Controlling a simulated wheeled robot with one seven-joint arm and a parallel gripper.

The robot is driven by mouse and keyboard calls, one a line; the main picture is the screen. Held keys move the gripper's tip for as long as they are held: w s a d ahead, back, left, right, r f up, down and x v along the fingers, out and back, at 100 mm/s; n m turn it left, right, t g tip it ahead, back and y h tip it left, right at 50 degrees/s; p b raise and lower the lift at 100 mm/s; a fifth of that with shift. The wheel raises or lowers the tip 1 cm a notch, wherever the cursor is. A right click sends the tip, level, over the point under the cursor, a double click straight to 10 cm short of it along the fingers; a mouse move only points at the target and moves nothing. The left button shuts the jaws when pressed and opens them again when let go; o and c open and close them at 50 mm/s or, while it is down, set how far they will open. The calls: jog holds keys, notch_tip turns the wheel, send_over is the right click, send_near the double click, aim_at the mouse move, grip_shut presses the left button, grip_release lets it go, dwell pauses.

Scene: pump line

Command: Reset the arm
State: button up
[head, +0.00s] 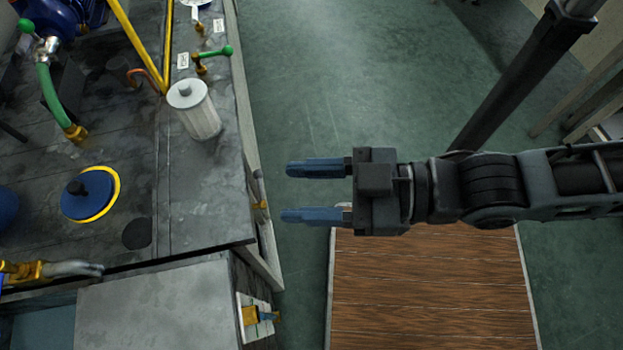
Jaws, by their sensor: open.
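My gripper (313,191) is in the middle of the head view. Its two blue fingers are parallel, apart and empty, and they point left toward the bench. My arm (490,188) reaches in from the right edge, roughly level across the picture. The gripper hangs over the green floor and the far edge of a wooden-topped surface, and it appears clear of the bench edge.
The dark bench (210,205) fills the left side. On it are a white ribbed canister (197,115), a blue lid with a yellow rim (90,195) and green-handled valves (213,54). The wooden surface (430,290) lies below my arm. The green floor (330,80) beyond is open.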

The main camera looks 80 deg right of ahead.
jog(key=shift+s+d+f+m+g, duration=0.2)
jog(key=shift+s+d+f+g, duration=0.1)
jog(key=shift+s, duration=0.25)
jog(key=shift+s+d+f+m+g, duration=0.2)
jog(key=shift+s+d+g, duration=0.1)
jog(key=shift+s, duration=0.2)
